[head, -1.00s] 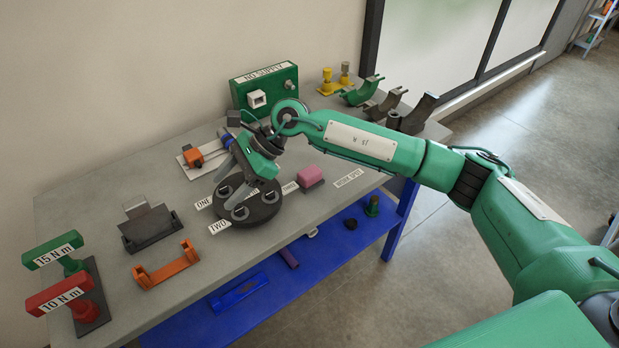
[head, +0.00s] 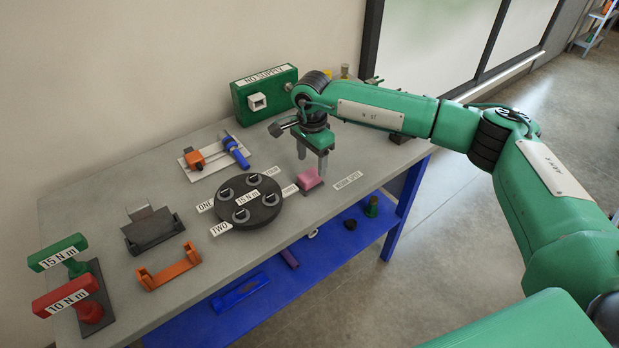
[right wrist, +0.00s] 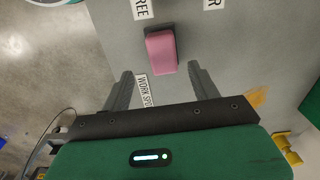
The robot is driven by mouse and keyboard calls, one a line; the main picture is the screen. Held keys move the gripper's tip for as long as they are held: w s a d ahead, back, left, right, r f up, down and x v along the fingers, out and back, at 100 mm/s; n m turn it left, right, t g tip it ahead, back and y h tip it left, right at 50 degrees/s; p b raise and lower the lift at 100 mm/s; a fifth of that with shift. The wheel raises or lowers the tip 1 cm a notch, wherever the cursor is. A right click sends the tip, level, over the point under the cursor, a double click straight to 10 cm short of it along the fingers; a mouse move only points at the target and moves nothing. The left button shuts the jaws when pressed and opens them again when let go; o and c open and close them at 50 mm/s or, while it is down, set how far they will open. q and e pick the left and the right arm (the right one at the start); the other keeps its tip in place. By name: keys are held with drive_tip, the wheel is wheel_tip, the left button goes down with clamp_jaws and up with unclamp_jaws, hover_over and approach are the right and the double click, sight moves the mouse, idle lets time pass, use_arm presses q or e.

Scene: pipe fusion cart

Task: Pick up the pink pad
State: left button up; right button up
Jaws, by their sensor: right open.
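The pink pad (head: 309,176) sits on a dark block on the grey table, right of the round dark fixture; it also shows in the right wrist view (right wrist: 161,52). My right gripper (head: 312,163) is open and points down, just above and behind the pad in the head view. In the right wrist view my right gripper's fingers (right wrist: 158,80) are spread apart, and the pad lies beyond their tips with nothing between them. My left gripper is not in view.
The round fixture (head: 264,213) with labelled posts stands left of the pad. A "WORK SPOT" label (head: 347,180) lies to its right. The green NO SUPPLY box (head: 282,100) stands behind. A blue-handled tool (head: 236,150) lies on a white plate. Below is a blue shelf (head: 345,246).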

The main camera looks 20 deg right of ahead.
sight(309, 174)
drive_tip(key=shift+f, duration=0.5)
drive_tip(key=f, duration=0.1)
drive_tip(key=f+p, duration=0.1)
drive_tip(key=f, duration=0.1)
drive_tip(key=f+p, duration=0.1)
drive_tip(key=shift+w+a+f, duration=0.15)
drive_tip(key=shift+a+f, duration=0.05)
drive_tip(key=shift+a, duration=0.05)
drive_tip(key=shift+f, duration=0.25)
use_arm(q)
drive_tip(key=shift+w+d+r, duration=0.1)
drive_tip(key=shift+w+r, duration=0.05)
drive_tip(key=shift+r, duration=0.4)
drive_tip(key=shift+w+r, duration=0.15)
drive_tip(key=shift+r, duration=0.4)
use_arm(e)
drive_tip(key=c, duration=1.1)
drive_tip(key=shift+r, duration=0.1)
